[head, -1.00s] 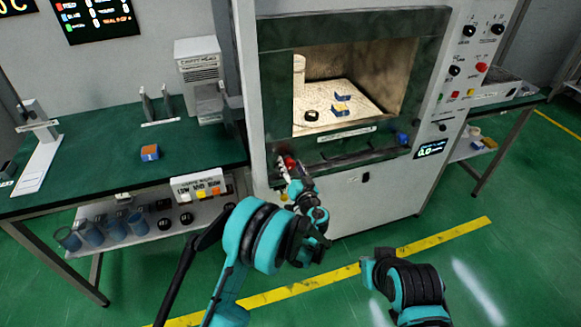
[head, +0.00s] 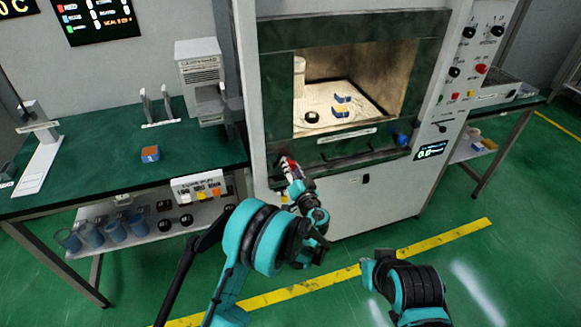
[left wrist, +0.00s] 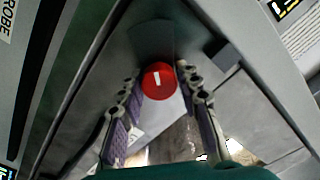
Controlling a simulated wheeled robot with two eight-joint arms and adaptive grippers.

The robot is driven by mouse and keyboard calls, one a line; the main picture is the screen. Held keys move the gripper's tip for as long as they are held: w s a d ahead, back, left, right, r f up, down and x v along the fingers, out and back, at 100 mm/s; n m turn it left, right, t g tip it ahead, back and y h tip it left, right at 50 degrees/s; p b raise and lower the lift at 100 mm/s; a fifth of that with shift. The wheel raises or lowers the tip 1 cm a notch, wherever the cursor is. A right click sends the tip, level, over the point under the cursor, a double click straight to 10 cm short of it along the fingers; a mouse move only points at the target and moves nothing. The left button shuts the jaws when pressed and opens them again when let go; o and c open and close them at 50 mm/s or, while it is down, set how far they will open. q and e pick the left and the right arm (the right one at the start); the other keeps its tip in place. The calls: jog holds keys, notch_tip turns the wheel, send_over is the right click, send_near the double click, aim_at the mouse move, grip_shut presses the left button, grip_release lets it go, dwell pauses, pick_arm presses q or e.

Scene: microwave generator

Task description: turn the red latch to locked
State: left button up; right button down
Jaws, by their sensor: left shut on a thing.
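The red latch (left wrist: 158,81) is a round red knob with a white mark on the grey front of the microwave generator (head: 340,205). In the left wrist view it sits between the two fingers of my left gripper (left wrist: 160,88), which is shut on it. In the head view the red latch (head: 284,161) shows only as a small red patch at the lower left of the chamber window, mostly hidden by my left gripper (head: 290,170). My right arm shows at the lower right, but its gripper is not visible.
The lit chamber (head: 322,98) holds blue-and-yellow blocks and a dark round piece. A blue knob (head: 403,139) is at its lower right. A green bench (head: 80,165) with an orange-and-blue block (head: 150,153) stands left. Green floor is open in front.

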pick_arm(q)
jog(key=m, duration=0.8)
jog(key=shift+f, duration=0.1)
jog(key=m, duration=0.3)
jog(key=shift+m, duration=2.3)
jog(key=o, duration=1.1)
